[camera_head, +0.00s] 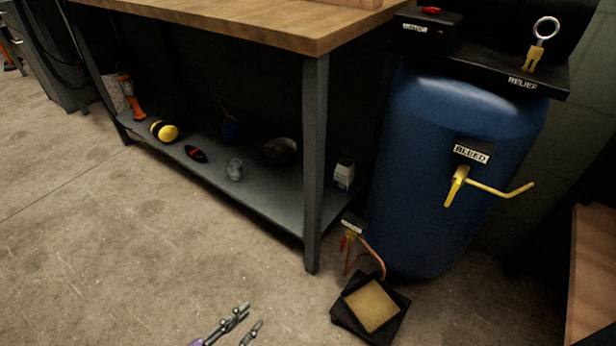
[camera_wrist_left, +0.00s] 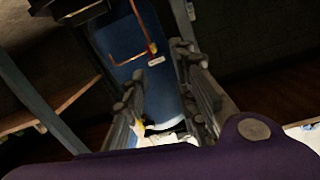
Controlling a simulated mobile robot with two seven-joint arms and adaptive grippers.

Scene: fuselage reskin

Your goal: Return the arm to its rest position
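My left gripper (camera_head: 243,328) shows at the bottom edge of the head view, low over the concrete floor. Its two fingers are apart, with nothing seen between them. In the left wrist view the fingers of the left gripper (camera_wrist_left: 160,95) are also spread, with the blue tank (camera_wrist_left: 125,50) beyond them. My right gripper is in neither view.
The blue tank (camera_head: 455,130) stands at the right, with a yellow valve handle (camera_head: 456,187) jutting out. A black tray with a tan pad (camera_head: 371,305) lies on the floor before it. A workbench (camera_head: 316,150) with a cluttered lower shelf is left of the tank. Floor (camera_head: 120,260) at left is clear.

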